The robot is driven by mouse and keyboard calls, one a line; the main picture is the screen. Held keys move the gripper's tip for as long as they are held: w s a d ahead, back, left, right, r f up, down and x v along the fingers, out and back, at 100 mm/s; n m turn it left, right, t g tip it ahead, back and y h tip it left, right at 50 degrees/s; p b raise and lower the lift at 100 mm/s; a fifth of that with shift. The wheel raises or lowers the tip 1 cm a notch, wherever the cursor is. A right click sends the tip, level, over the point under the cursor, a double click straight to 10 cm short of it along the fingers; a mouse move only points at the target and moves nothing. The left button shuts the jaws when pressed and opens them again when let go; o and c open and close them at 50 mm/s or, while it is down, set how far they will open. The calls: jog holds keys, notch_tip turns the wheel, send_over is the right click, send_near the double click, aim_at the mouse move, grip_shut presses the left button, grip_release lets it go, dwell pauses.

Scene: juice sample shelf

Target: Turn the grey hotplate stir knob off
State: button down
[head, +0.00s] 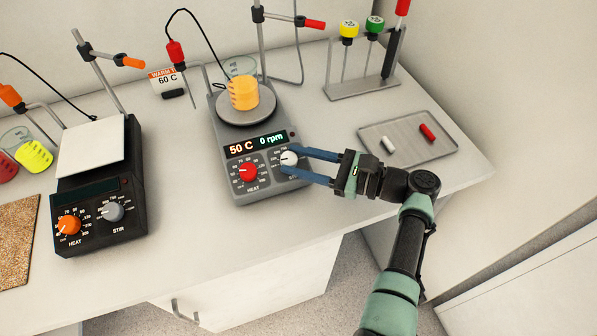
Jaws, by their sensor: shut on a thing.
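The grey hotplate (232,190) stands at the middle of the bench, with a beaker of orange liquid (244,93) on its round plate (247,114). Its display (255,144) reads 50 C and 0 rpm. The white stir knob (289,158) is at the right of its front panel, beside the red heat knob (248,173). My gripper (285,160) reaches in from the right, its two blue fingers on either side of the stir knob and shut on it. The fingers partly hide the stir label and dial marks.
A black hotplate (139,205) with orange and grey knobs stands at the left. A metal tray (402,154) with two small bars lies right of my gripper. A rack (360,90) with yellow and green tops stands behind. A 60 C sign (166,80) stands at the back.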

jog(key=shift+w+n+g+b, duration=0.1)
jog(key=shift+n+g+b, duration=0.5)
jog(key=shift+g+b, duration=0.1)
jog(key=shift+c, duration=2.2)
grip_release()
jog(key=b+v, duration=0.3)
jog(key=v, duration=1)
jog(key=shift+w+d, duration=0.1)
jog(key=shift+w, duration=0.05)
